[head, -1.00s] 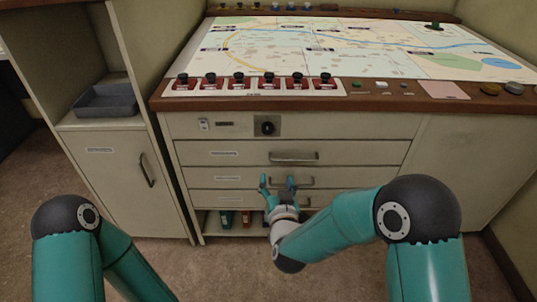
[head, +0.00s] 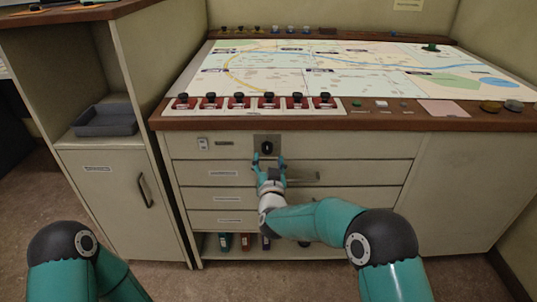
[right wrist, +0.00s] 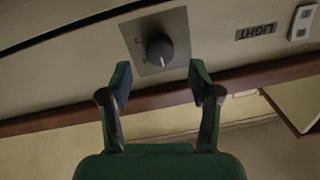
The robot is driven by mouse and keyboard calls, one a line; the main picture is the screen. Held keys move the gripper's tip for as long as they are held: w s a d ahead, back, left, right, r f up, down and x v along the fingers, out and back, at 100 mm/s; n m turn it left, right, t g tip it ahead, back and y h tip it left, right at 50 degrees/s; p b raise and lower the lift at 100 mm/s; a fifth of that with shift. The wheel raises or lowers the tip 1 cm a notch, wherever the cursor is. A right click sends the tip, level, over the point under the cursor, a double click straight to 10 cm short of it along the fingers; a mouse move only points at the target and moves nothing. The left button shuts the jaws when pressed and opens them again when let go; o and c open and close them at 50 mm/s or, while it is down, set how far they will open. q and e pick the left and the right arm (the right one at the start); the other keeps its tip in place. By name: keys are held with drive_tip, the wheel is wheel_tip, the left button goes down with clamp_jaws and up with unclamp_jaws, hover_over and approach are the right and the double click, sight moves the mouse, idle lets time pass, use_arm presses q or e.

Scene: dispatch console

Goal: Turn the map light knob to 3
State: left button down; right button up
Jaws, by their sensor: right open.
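The map light knob (head: 267,147) is a dark round knob on a grey square plate in the cabinet front, under the desk edge. In the right wrist view the knob (right wrist: 159,50) sits on its plate (right wrist: 140,30), ahead of my fingers and between their lines. My right gripper (head: 269,161) is just below the knob, pointing up at it. In the right wrist view the gripper (right wrist: 159,82) is open and empty, with its fingertips apart from the knob. The plate's marks are too small to read. My left gripper is out of view; only its arm shows.
A label reading LIGHT (right wrist: 256,32) and a white switch (right wrist: 302,22) are beside the plate. A drawer handle (head: 305,178) is right of my right gripper. The wooden desk edge (head: 400,123) overhangs above, with red switches (head: 239,102) on top. A grey tray (head: 105,120) stands at left.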

sight(268, 151)
drive_tip(key=shift+w+a, duration=0.1)
drive_tip(key=shift+w, duration=1.85)
drive_tip(key=c, duration=1.2)
